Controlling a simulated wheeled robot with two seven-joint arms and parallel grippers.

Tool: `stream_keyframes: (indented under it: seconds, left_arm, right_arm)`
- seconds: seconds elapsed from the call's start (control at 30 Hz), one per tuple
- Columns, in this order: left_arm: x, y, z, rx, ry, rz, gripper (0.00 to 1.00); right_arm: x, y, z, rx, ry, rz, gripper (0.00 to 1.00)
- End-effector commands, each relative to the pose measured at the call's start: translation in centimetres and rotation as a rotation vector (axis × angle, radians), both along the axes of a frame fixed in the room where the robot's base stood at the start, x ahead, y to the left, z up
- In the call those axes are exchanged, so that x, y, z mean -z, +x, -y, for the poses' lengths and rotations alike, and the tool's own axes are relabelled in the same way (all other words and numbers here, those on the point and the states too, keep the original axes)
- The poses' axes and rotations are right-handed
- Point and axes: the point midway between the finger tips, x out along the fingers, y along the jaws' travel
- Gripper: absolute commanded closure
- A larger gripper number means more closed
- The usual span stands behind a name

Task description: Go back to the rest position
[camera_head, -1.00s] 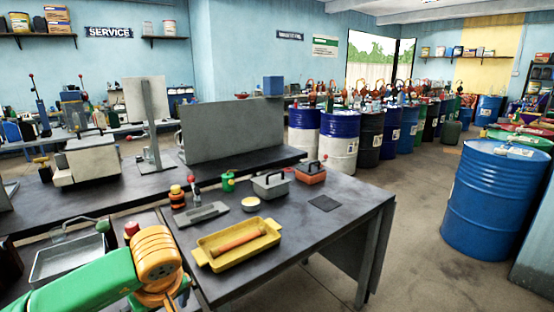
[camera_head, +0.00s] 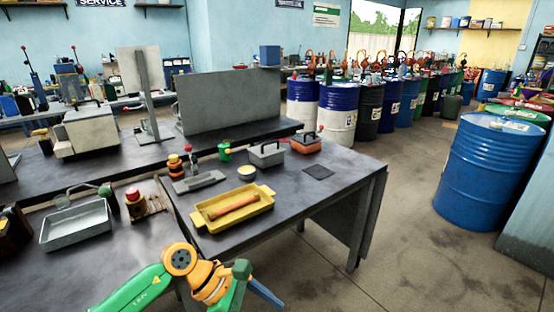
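My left arm (camera_head: 150,285), green with orange joints, comes in at the bottom, in front of the bench and apart from the things on it. Its end bends to the right, with a dark blue piece (camera_head: 266,293) at the tip over the floor. Whether its fingers are open or shut does not show, and I see nothing held there. My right arm and gripper are out of view. A yellow tray (camera_head: 204,221) sits on the dark workbench (camera_head: 310,205) with an orange-brown cylinder (camera_head: 234,207) lying in it.
On the bench stand a grey lidded box (camera_head: 266,154), a red box (camera_head: 306,145), a green can (camera_head: 225,152) and a small round tin (camera_head: 246,172). A grey metal tray (camera_head: 75,228) lies at left. A blue drum (camera_head: 485,175) stands right; floor between is clear.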

Motion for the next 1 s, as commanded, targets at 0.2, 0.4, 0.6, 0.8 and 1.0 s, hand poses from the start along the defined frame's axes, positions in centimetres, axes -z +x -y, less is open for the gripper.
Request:
stream_keyframes:
  seconds: [0.2,0.4,0.6,0.8,1.0]
  left_arm:
    - [5.5,8.1,0.7,-1.158,-0.881,-1.126,0.0]
    - [19.6,5.9,-8.2,-1.924,-1.162,-1.684,0.0]
    - [31.7,-5.3,-14.4,2.035,1.006,1.548,0.0]
    - [38.5,-20.1,-17.1,1.736,0.707,1.082,0.0]
    - [40.0,-28.8,-17.4,1.576,0.571,0.838,0.0]
  right_arm:
    - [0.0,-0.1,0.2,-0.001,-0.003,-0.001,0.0]
    - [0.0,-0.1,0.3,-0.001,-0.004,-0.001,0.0]
    - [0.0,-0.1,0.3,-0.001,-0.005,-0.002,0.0]
    - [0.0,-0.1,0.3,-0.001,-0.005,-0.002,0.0]
    - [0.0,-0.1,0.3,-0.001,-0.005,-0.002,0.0]
